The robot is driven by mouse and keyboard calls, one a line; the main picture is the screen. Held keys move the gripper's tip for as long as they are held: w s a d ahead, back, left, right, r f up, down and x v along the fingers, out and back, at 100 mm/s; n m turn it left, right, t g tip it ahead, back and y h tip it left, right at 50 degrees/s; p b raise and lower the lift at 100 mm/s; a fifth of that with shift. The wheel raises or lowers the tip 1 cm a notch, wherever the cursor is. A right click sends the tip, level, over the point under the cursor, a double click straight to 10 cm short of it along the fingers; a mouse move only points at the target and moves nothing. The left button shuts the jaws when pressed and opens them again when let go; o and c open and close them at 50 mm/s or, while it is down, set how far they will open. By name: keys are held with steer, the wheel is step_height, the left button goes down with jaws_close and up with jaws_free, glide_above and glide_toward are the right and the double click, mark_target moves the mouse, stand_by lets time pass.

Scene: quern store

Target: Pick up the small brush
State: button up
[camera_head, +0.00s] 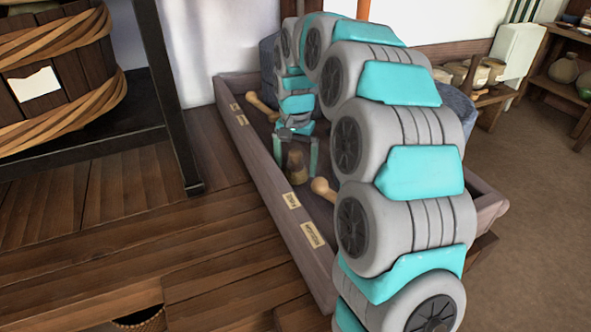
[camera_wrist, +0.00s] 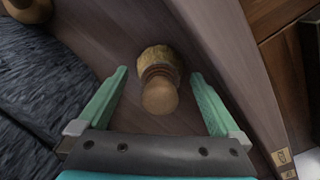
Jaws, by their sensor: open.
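The small brush (camera_wrist: 160,90) has a round wooden handle end and a tuft of pale bristles at its far side. In the wrist view it lies between the two fingers of my gripper (camera_wrist: 155,100), with a gap on each side. In the head view the brush (camera_head: 297,164) stands inside the wooden tray (camera_head: 270,181), between and just below the teal fingertips of my gripper (camera_head: 296,158). The fingers are apart and hold nothing. Whether they reach down to the brush's height is hard to tell.
Wooden-handled items (camera_head: 262,106) lie in the tray, one more (camera_head: 322,188) near my arm. A dark ridged stone (camera_wrist: 40,95) lies left of the brush in the wrist view. The tray's labelled side wall (camera_wrist: 235,70) rises to the right. A banded wooden tub (camera_head: 60,75) stands left.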

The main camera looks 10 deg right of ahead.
steer(key=shift+c, duration=0.4)
steer(key=shift+r, duration=0.1)
steer(key=c, duration=1.5)
